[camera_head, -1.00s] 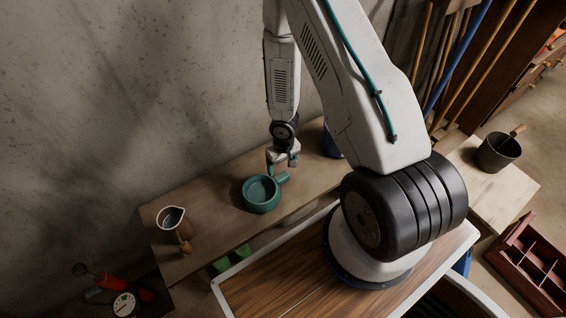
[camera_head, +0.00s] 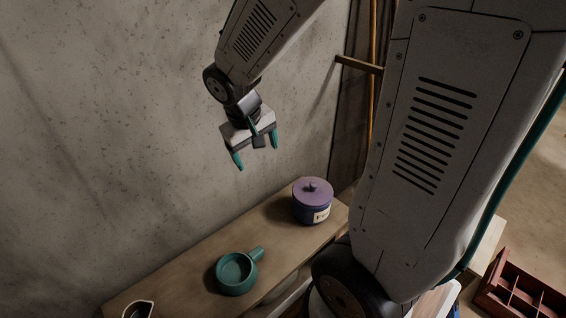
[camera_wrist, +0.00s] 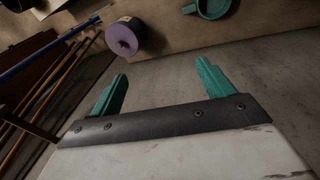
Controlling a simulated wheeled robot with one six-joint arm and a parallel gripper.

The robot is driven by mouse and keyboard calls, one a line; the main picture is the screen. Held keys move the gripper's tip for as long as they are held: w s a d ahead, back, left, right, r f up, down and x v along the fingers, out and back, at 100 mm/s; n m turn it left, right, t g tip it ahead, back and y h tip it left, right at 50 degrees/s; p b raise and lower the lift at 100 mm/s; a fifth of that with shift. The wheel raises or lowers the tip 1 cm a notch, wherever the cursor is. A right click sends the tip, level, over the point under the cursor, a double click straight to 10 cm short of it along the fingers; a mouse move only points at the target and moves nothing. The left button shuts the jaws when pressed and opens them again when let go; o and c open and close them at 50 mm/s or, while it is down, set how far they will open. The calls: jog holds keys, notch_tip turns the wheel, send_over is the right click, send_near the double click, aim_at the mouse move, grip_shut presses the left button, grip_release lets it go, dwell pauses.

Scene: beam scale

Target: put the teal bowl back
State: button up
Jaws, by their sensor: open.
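The teal bowl (camera_head: 237,274), round with a short handle, stands upright on the wooden shelf (camera_head: 190,285) against the wall. It also shows at the top edge of the wrist view (camera_wrist: 213,8), partly cut off. My gripper (camera_head: 256,155) is open and empty, with its two teal fingers apart. It is raised well above the shelf, clear of the bowl. In the wrist view my gripper (camera_wrist: 160,90) has nothing between its fingers.
A dark blue jar with a purple lid (camera_head: 313,201) stands on the shelf to the right of the bowl. A pitcher (camera_head: 138,309) is cut off at the lower left. A red-brown divided crate (camera_head: 515,290) is at the lower right. Bare shelf lies between bowl and jar.

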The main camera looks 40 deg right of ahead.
jog(key=s+a+r+y, duration=0.1)
jog(key=s+a+r, duration=0.1)
jog(key=s, duration=0.4)
jog(key=s+a+r+y, duration=0.1)
jog(key=s+a+r, duration=0.2)
jog(key=s+r, duration=0.2)
jog(key=s+a+r+n, duration=0.1)
jog(key=s+a+r, duration=0.1)
jog(key=s, duration=0.4)
jog(key=shift+s+a+r+y, duration=0.2)
jog(key=shift+s+r+y, duration=0.15)
jog(key=shift+r, duration=0.5)
